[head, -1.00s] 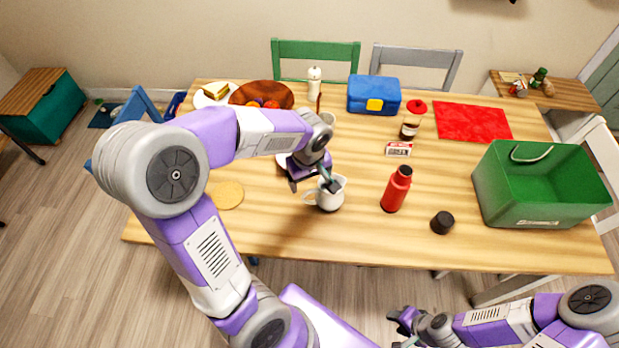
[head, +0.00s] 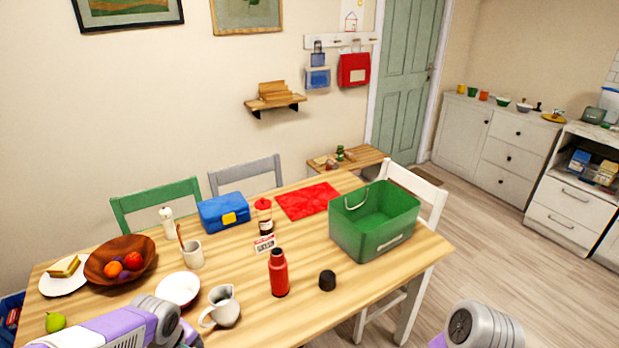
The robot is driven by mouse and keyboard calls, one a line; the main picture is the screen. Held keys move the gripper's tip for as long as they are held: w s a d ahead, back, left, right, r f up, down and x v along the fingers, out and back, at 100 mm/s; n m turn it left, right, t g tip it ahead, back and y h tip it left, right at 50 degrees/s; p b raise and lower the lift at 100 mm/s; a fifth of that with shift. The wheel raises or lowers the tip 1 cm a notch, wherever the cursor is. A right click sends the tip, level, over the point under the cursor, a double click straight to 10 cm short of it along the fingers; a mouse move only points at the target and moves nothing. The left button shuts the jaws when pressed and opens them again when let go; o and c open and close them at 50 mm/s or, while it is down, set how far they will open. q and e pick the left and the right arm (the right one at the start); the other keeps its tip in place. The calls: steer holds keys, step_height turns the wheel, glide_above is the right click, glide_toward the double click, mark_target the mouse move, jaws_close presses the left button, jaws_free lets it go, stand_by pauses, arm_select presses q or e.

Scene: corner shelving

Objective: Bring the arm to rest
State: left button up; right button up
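My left arm (head: 110,330) shows as a purple and white piece at the bottom left, in front of the table's near edge. Its fingers are below the picture, so its grip is hidden. My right arm (head: 482,325) shows as a grey joint at the bottom right, off the table's near right side; its gripper is out of view. A white pitcher (head: 224,308) stands upright on the wooden table (head: 375,290), right of my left arm, with no gripper seen on it.
A white bowl (head: 178,288), red bottle (head: 279,273), black lid (head: 327,280), green bin (head: 365,245), blue lunch box (head: 222,214), fruit bowl (head: 105,262) and pear (head: 55,322) are on the table. A white chair (head: 405,300) stands at the right. Floor beyond is clear.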

arm_select(q)
steer(key=d+f+m+g+h, duration=0.1)
steer(key=d+f+m+h, duration=0.15)
steer(key=d+f, duration=0.5)
steer(key=d+f+m+h, duration=0.1)
steer(key=d+f+m, duration=0.25)
steer(key=f, duration=0.65)
steer(key=s+d+f+m+h, duration=0.1)
steer(key=s+d+f+m, duration=0.2)
steer(key=s+d+f, duration=0.4)
step_height(320, 180, down, 3)
steer(key=shift+s, duration=0.7)
